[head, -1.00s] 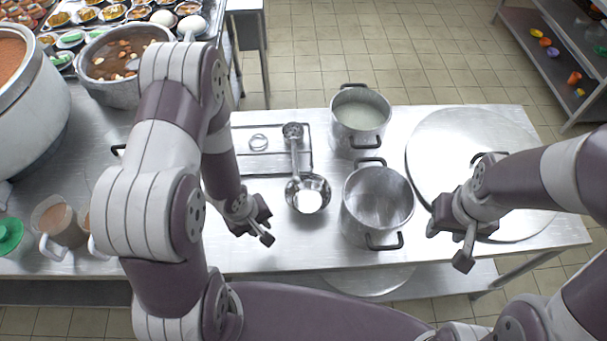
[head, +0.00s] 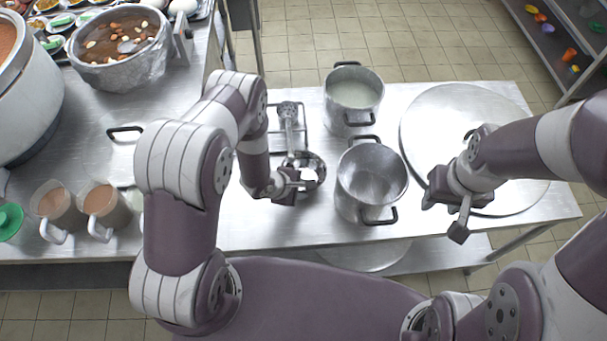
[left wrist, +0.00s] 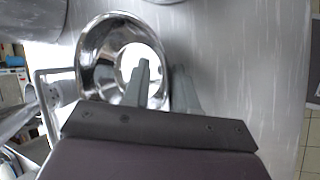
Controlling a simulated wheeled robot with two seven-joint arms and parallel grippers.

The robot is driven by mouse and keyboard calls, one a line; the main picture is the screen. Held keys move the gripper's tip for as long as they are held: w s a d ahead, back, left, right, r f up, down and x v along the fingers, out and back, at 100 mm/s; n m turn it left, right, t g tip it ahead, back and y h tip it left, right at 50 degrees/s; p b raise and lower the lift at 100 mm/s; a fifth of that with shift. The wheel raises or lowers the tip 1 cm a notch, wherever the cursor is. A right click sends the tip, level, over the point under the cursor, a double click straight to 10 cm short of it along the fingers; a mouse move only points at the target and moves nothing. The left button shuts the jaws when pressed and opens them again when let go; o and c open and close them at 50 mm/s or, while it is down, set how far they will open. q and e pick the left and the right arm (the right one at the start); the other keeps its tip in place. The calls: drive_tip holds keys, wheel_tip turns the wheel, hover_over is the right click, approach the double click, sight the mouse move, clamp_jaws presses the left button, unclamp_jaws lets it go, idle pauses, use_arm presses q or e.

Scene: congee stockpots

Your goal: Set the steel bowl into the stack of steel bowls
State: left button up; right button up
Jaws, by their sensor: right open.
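The shiny steel bowl (head: 313,163) sits on the steel table, partly hidden by my left gripper (head: 285,188). In the left wrist view the round bowl (left wrist: 97,57) lies under my left gripper (left wrist: 165,85). One finger is inside the bowl and the other outside its right wall, with a gap between them, so the gripper looks open around the rim. My right gripper (head: 448,208) is open and empty over the right part of the table. I cannot make out a stack of steel bowls in these views.
A ladle (head: 289,125) lies beyond the bowl. An empty pot (head: 371,178) stands right of the bowl, and a pot of white congee (head: 353,95) behind it. A large round lid (head: 455,115) lies at right. Mugs (head: 104,205) stand at left.

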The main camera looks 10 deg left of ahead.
use_arm(q)
drive_tip(key=shift+w+d+f, duration=0.2)
drive_tip(key=shift+w+f, duration=0.2)
drive_tip(key=shift+f, duration=0.2)
drive_tip(key=shift+s, duration=0.1)
clamp_jaws()
drive_tip(key=shift+r, duration=0.15)
drive_tip(key=shift+r, duration=0.2)
drive_tip(key=r, duration=0.1)
drive_tip(key=b, duration=0.1)
drive_tip(key=r, duration=0.1)
drive_tip(key=shift+s+a+r, duration=0.3)
drive_tip(key=shift+a, duration=0.05)
drive_tip(key=b, duration=0.4)
hover_over(250, 230)
drive_tip(key=shift+w+d+r, duration=0.1)
drive_tip(key=shift+w+d, duration=0.2)
drive_tip(key=shift+w, duration=0.1)
drive_tip(key=shift+s+a, duration=0.35)
drive_tip(key=shift+s, duration=0.1)
